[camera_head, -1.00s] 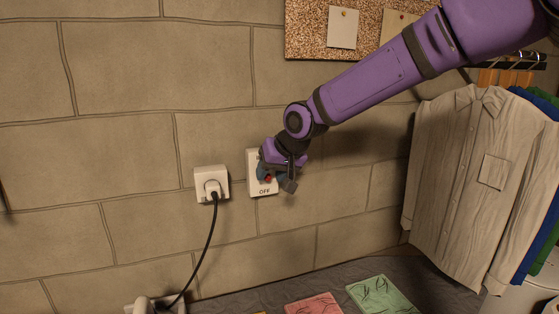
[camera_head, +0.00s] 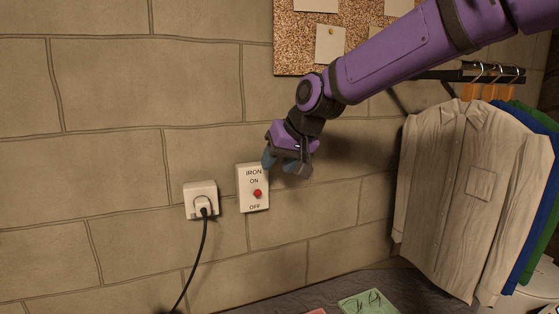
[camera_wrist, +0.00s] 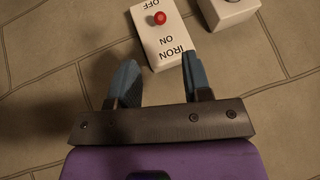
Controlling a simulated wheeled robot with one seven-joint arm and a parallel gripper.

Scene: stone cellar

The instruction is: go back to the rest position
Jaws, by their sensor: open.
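My gripper (camera_head: 285,163) is open and empty, just off the wall at the upper right of the white iron switch box (camera_head: 246,203). The box reads IRON, ON and OFF and has a red knob (camera_head: 257,193) between the ON and OFF labels. In the wrist view, my gripper's two blue-grey fingers (camera_wrist: 160,75) are spread apart. The switch box (camera_wrist: 170,42) lies beyond them with its red knob (camera_wrist: 159,18) in plain sight. Nothing is between the fingers. My purple arm reaches in from the upper right.
A white socket (camera_head: 192,190) with a plugged-in black cord is left of the switch. A cork board (camera_head: 294,52) hangs above. Shirts (camera_head: 450,190) hang from a rail (camera_head: 440,75) at right. A dark surface (camera_head: 320,296) with a green patterned piece (camera_head: 352,305) lies below.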

